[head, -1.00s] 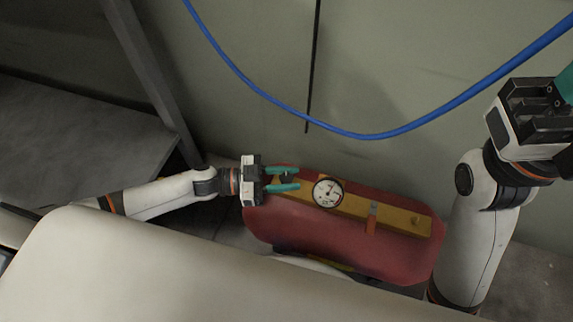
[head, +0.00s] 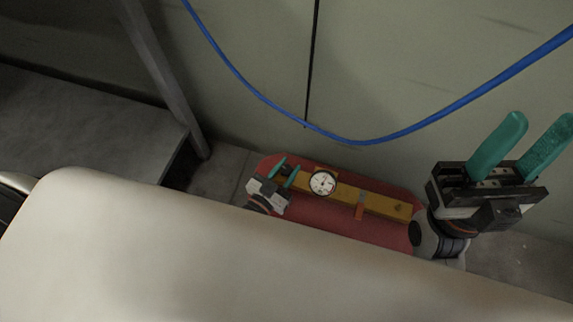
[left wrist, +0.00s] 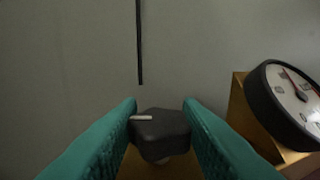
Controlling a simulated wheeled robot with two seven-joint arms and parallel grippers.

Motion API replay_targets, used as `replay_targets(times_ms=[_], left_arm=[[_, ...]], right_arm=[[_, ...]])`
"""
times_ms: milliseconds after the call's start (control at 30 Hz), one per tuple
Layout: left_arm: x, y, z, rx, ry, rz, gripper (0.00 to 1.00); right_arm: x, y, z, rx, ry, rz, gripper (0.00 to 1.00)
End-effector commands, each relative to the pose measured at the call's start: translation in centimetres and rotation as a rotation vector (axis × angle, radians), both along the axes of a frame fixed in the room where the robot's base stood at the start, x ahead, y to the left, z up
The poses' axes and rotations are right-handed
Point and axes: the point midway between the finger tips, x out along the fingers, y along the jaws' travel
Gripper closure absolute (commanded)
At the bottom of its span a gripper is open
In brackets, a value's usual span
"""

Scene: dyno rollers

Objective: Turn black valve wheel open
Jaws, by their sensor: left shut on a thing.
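The black valve wheel (left wrist: 160,133) is a small dark knob with a white mark on its top. In the left wrist view it sits between the two teal fingers of my left gripper (left wrist: 160,108), which is shut on it. In the head view my left gripper (head: 284,171) is at the left end of the yellow bar (head: 385,205), and the wheel there is small and mostly hidden by the fingers. My right gripper (head: 543,125) is raised at the right, its teal fingers apart and empty.
A round white-faced gauge (head: 322,183) stands just right of the wheel on the yellow bar. A red body (head: 330,215) lies underneath. A blue hose (head: 345,140) hangs along the wall (head: 400,70) behind. A grey platform (head: 80,125) is at left.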

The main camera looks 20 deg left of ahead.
Motion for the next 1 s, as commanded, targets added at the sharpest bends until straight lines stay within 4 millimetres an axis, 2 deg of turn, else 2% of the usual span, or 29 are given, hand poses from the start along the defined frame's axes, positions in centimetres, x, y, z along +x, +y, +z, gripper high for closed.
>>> replay_targets(times_ms=[400,967,1000], left_arm=[[-0.01,-0.04,-0.02,-0.001,0.000,0.196,0.90],[0.09,0.00,0.06,-0.001,-0.004,0.224,0.90],[0.10,0.01,0.07,-0.001,-0.004,0.223,0.64]], right_arm=[[0.01,0.01,0.80,0.000,0.000,0.000,0.57],[0.01,0.01,0.86,0.000,0.000,0.000,0.57],[0.01,0.01,0.86,0.000,0.000,0.000,0.57]])
